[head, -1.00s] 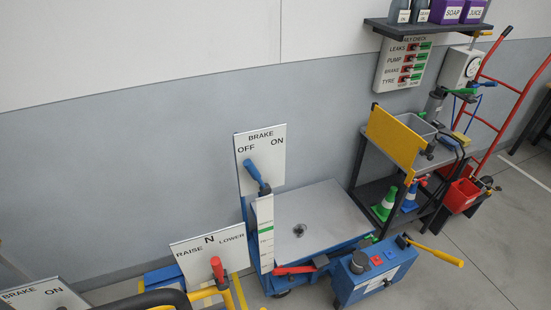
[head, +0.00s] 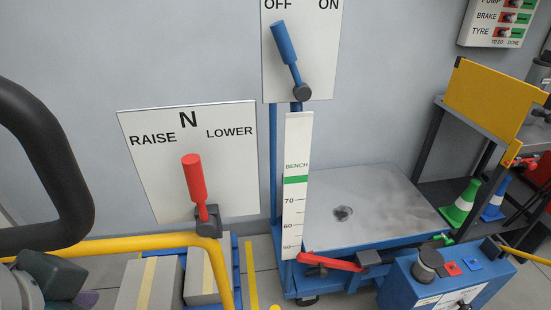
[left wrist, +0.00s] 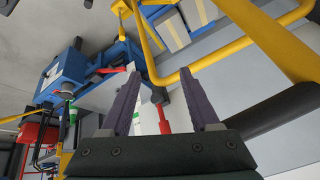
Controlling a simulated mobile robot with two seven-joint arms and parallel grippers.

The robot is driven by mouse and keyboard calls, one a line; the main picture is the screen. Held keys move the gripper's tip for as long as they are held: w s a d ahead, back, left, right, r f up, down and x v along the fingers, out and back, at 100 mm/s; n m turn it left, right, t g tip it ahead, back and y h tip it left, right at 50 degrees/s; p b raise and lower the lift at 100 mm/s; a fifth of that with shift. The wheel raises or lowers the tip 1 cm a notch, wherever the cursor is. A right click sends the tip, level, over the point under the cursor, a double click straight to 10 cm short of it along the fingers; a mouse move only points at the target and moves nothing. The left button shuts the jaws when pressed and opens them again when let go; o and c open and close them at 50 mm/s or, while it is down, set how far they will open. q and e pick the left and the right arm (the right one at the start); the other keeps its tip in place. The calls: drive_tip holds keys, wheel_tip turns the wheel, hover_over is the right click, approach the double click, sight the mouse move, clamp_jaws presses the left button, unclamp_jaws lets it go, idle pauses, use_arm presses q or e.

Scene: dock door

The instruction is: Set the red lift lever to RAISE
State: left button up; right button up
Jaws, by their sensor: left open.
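The red lift lever (head: 194,178) stands nearly upright on a dark pivot (head: 208,220), its tip toward the N on the white RAISE–N–LOWER plate (head: 150,165). RAISE is on the left of the plate, LOWER on the right. My left gripper shows only in part at the bottom left of the head view, its dark body and a purple finger visible. In the left wrist view my left gripper (left wrist: 165,98) is open, with the red lever (left wrist: 164,122) showing between its fingers, beyond them. I see no contact. My right gripper is not in view.
A yellow rail (head: 150,241) runs in front of the plate's foot. A thick black curved bar (head: 75,190) stands at the left.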

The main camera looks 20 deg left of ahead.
use_arm(q)
wheel_tip(320, 180, down, 6)
drive_tip(key=w+a+n+t+y+b, duration=0.1)
drive_tip(key=w+a+y+b, duration=0.1)
drive_tip(key=b, duration=0.2)
drive_tip(key=n+t+y+b, duration=0.1)
drive_tip(key=n+t, duration=0.1)
drive_tip(key=t, duration=0.9)
approach(191, 182)
drive_tip(key=w, duration=0.2)
drive_tip(key=x, duration=0.3)
drive_tip(key=p+x, duration=0.1)
drive_tip(key=x, duration=0.5)
drive_tip(key=shift+w+a+p, duration=0.1)
drive_tip(key=shift+a+p, duration=0.25)
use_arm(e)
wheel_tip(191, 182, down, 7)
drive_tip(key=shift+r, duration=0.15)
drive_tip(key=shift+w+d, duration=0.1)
use_arm(q)
clamp_jaws()
